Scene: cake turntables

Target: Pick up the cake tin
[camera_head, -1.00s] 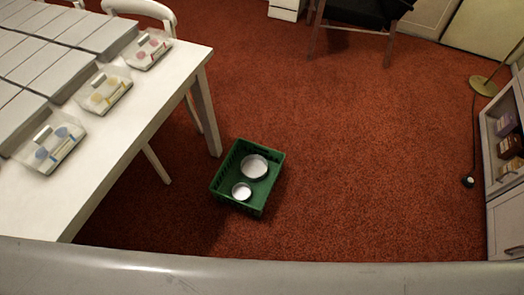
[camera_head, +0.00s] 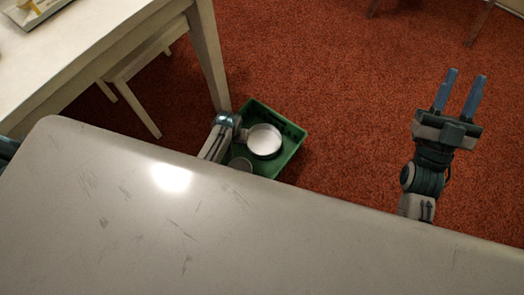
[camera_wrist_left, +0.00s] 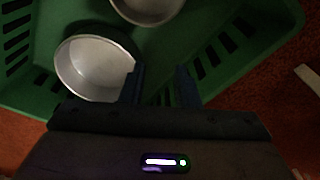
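Two round, pale metal cake tins sit in a green crate (camera_head: 291,131) on the red carpet. The larger tin (camera_head: 264,140) lies toward the right of the crate. The smaller tin (camera_head: 240,164) is partly hidden by the pale surface in front. My left arm reaches down at the crate's left side; its fingertips are hidden in the head view. In the left wrist view my left gripper (camera_wrist_left: 160,75) is open over the crate. One finger overlaps the right rim of a tin (camera_wrist_left: 90,66); contact is unclear. Another tin (camera_wrist_left: 147,8) is cut off at the top. My right gripper (camera_head: 460,92) is open and empty.
A white table (camera_head: 90,50) and a chair (camera_head: 140,85) stand left of the crate. The slatted crate wall (camera_wrist_left: 245,45) surrounds the tins in the left wrist view. Carpet (camera_head: 330,70) between the crate and my right arm is clear.

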